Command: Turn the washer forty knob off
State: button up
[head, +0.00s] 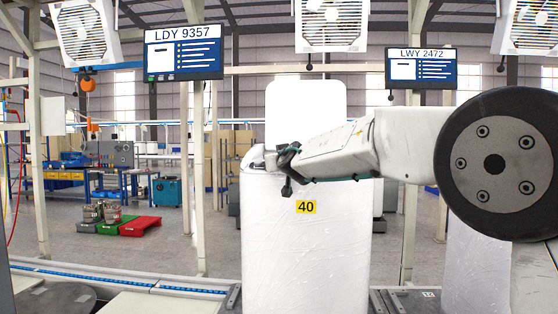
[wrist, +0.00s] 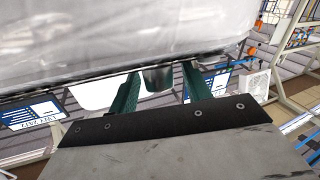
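The washer (head: 305,250) is a white, film-wrapped box with a yellow "40" label (head: 306,207) on its front. A tall white panel (head: 306,105) rises behind its top. My gripper (head: 288,168) is at the washer's upper front edge, left of centre, reaching in from the right. In the wrist view, the two green fingers of my gripper (wrist: 160,78) are apart. A short dark round piece (wrist: 157,79), likely the knob, shows between them, with a gap on the right side. Whether a finger touches it is unclear. The knob's setting cannot be read, and the head view hides it.
Another white wrapped unit (head: 476,262) stands at the right, partly behind my arm. A blue-edged conveyor line (head: 120,279) runs at the left. Screens (head: 184,53) and fans hang above. Red and green platforms (head: 140,226) stand on open floor at the back left.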

jog(key=v, duration=0.7)
jog(key=shift+s, duration=0.4)
jog(key=shift+d, duration=0.2)
